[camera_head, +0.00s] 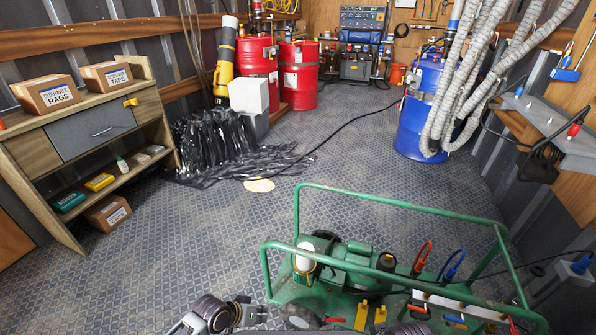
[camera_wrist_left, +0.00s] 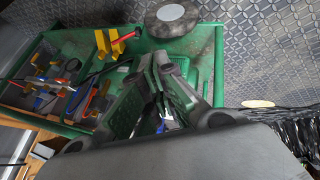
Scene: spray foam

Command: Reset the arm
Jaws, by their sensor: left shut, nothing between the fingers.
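My left gripper (camera_head: 212,316) shows at the bottom edge of the head view, left of the green cart (camera_head: 268,272), partly cut off by the frame. In the left wrist view its fingers (camera_wrist_left: 160,72) are shut and empty, and the green cart's tray (camera_wrist_left: 205,75) lies behind them. I cannot tell the exact gap between the fingers and the tray. A dark part of my body shows at the bottom of the head view, in front of the cart. My right gripper is not in view.
The cart carries a motor, a white bottle (camera_head: 304,257) and several coloured tools, with tube rails around it. A wooden shelf (camera_head: 150,108) stands at the left. Blue (camera_head: 411,130) and red drums (camera_head: 299,77) stand farther back. The floor (camera_head: 190,240) between shelf and cart is clear.

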